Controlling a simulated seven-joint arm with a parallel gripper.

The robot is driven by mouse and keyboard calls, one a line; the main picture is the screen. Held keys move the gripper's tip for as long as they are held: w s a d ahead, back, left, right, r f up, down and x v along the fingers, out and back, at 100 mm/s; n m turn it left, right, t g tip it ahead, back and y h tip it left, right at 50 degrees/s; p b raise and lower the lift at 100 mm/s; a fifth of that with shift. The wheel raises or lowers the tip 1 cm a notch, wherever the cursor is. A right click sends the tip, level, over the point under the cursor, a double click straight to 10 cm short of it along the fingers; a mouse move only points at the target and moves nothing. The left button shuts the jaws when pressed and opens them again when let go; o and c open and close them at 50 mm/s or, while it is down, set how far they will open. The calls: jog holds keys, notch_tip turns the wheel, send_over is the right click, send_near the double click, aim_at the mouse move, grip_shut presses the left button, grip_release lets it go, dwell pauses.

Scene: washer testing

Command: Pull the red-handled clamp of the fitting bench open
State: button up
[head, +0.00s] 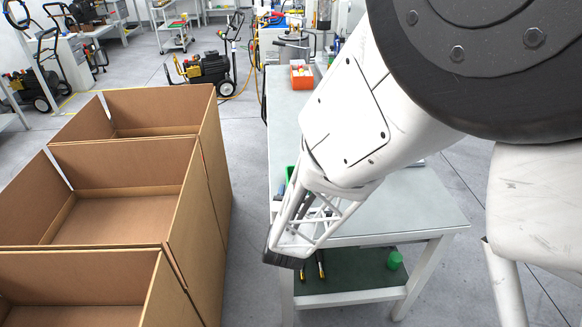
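The bench (415,205) has a pale grey-green top and white legs, and it runs away from me right of centre. I cannot make out a red-handled clamp on it; my arm covers much of the bench top. My gripper (283,258) is at the end of the white arm, a white lattice frame with a dark tip. It hangs by the near left edge of the bench, pointing down. Its fingers are seen from the side, so I cannot tell whether they are open or shut.
Large open cardboard boxes (190,225) fill the left, apparently empty. A strip of grey floor lies between them and the bench. An orange-red bin (301,75) stands at the bench's far end. A green cap-like item (395,260) sits on the lower shelf (350,280). Wheeled machines (203,68) stand behind.

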jog(key=shift+w+d, duration=0.2)
jog(key=shift+w, duration=0.6)
jog(key=shift+w+d, duration=0.15)
jog(key=shift+w, duration=0.65)
grip_shut()
